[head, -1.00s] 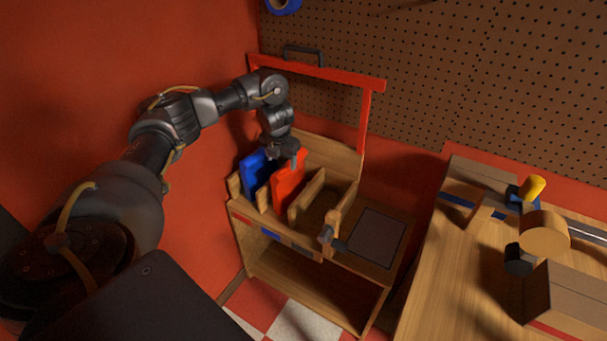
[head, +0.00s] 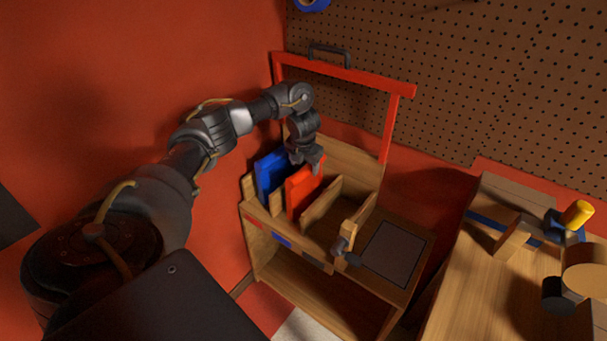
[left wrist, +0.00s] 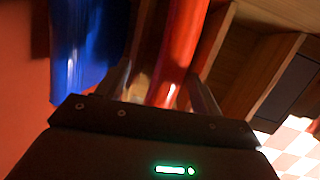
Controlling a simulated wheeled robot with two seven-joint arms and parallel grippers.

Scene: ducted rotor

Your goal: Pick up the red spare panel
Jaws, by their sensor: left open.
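The red spare panel (head: 303,190) stands upright in a slot of the wooden rack, to the right of a blue panel (head: 270,173). My left gripper (head: 306,165) is open, just above the top of the red panel. In the left wrist view the red panel (left wrist: 180,50) lies between the two open fingers (left wrist: 163,92), nearer the right one. Whether the fingers touch it I cannot tell. My right gripper is not in view.
The wooden rack (head: 270,226) has dividers and a red frame behind it (head: 350,75). The blue panel also shows in the left wrist view (left wrist: 80,45), close left of the fingers. A workbench (head: 455,300) with parts stands at the right.

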